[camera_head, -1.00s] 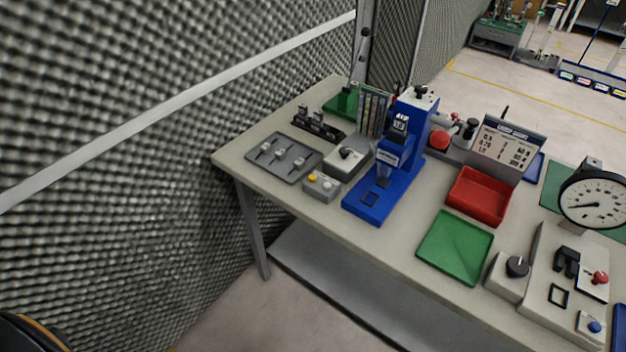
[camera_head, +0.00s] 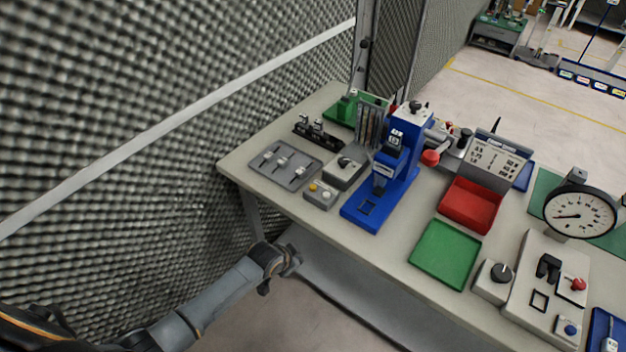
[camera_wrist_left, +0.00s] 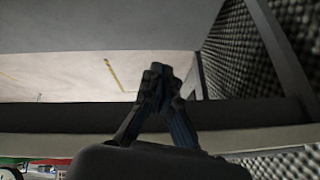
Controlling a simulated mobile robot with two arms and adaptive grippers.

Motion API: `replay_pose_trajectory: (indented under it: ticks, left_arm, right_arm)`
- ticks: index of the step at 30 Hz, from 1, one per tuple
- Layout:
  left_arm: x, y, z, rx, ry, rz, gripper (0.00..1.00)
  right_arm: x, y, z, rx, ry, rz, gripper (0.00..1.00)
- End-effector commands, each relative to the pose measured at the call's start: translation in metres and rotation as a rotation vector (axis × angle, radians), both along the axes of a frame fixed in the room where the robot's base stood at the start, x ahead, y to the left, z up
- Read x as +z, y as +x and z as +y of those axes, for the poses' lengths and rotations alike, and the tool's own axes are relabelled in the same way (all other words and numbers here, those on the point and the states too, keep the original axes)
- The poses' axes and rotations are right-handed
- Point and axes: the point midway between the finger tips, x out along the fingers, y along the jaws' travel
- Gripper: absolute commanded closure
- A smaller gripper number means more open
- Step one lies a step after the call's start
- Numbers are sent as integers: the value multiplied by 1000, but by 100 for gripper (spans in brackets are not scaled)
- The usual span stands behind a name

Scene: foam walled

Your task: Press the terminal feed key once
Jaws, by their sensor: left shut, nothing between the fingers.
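A small grey box (camera_head: 321,194) with an orange-yellow button (camera_head: 314,187) and a pale button (camera_head: 327,195) sits near the table's front edge, left of a blue press (camera_head: 385,172). A blue button (camera_head: 570,329) shows on a plate at the far right. No readable label tells which is the feed key. My left gripper (camera_head: 291,262) is in front of and apart from the table edge, below the grey box in the picture. In the left wrist view its fingers (camera_wrist_left: 158,70) are together and empty. My right gripper is out of view.
The table (camera_head: 335,222) also holds a slider panel (camera_head: 283,165), a grey knob box (camera_head: 344,172), a green tray (camera_head: 444,256), a red bin (camera_head: 470,206) and a dial gauge (camera_head: 581,213). A foam wall (camera_head: 120,160) stands close on the left.

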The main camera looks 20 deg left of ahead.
Motion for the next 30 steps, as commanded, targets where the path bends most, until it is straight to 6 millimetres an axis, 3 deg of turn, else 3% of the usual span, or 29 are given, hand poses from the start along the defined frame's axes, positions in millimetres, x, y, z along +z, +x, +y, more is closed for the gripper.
replay_pose_trajectory:
  ticks: [1,3,9,13,18,21,30]
  left_arm:
    - [40,21,-6,-41,7,-40,100]
    - [79,39,-15,-94,17,-76,100]
    - [177,70,-38,-236,56,-158,100]
    - [225,94,-40,-313,103,-213,100]
    - [242,141,-13,-334,164,-267,100]
    - [251,157,-1,-337,186,-290,100]
    - [257,167,6,-338,198,-303,100]
  right_arm:
    - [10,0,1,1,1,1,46]
    - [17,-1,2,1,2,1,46]
    - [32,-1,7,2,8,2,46]
    - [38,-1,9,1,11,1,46]
    - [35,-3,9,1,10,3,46]
    - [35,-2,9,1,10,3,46]
    - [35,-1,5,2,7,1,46]
